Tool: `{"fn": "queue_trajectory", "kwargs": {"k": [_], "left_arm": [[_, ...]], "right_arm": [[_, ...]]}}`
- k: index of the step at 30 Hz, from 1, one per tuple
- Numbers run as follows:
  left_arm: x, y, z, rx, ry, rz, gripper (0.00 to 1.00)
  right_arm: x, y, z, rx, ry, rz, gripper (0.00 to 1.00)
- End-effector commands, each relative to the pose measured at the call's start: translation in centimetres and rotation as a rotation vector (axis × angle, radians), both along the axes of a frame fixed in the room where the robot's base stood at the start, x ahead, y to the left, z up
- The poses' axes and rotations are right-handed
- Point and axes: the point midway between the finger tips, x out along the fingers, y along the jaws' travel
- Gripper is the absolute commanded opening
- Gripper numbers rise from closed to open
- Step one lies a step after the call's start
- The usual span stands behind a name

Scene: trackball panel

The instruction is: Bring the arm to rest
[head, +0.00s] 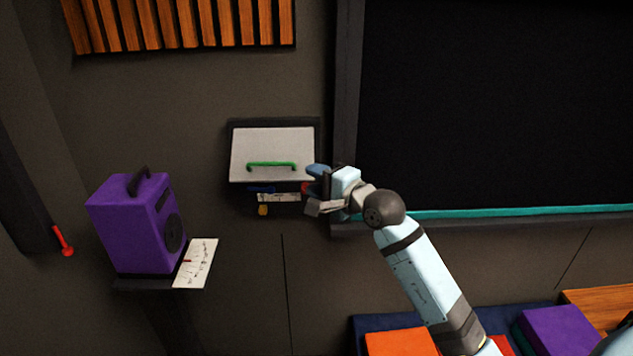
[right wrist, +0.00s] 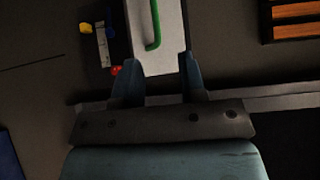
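My right gripper (head: 314,188) is in front of the wall at the lower right corner of a box with a pale lid (head: 272,146) and a green handle (head: 272,165). In the right wrist view my right gripper (right wrist: 158,64) has its two fingers apart, with nothing between them. The lid (right wrist: 168,52) and green handle (right wrist: 154,25) show beyond the fingertips. A small red part (right wrist: 117,70) shows beside the left finger, outside the gap; the gripper partly covers it in the head view (head: 306,187). My left gripper is not in view.
Below the lid are a white strip (head: 279,197), a blue part (head: 261,189) and a yellow part (head: 263,210). A purple speaker (head: 135,225) and a paper (head: 196,263) lie left on a shelf. A large black board (head: 495,105) hangs right.

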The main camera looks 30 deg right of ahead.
Motion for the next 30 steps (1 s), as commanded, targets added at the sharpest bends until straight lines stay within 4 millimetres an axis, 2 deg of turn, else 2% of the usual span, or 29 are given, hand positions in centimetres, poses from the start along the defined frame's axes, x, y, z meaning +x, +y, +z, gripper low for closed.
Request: {"fn": "queue_trajectory", "kwargs": {"k": [10,14,17,21,26,30], "left_arm": [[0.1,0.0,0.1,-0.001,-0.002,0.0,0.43],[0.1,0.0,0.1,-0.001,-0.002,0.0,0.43],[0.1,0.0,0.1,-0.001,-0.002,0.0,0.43],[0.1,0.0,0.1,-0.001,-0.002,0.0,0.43],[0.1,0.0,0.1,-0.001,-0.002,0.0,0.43],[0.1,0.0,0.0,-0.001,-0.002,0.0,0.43]], "right_arm": [[0.0,0.2,-0.2,0.018,0.004,0.007,0.38],[-0.8,2.1,-1.9,0.202,0.037,0.078,0.38],[-2.3,4.6,-4.1,0.526,0.103,0.175,0.38],[-5.1,7.6,-7.4,1.137,0.253,0.284,0.38],[-8.1,8.8,-11.6,1.879,0.443,0.294,0.38],[-10.9,8.9,-16.8,2.542,0.586,0.181,0.38]]}}
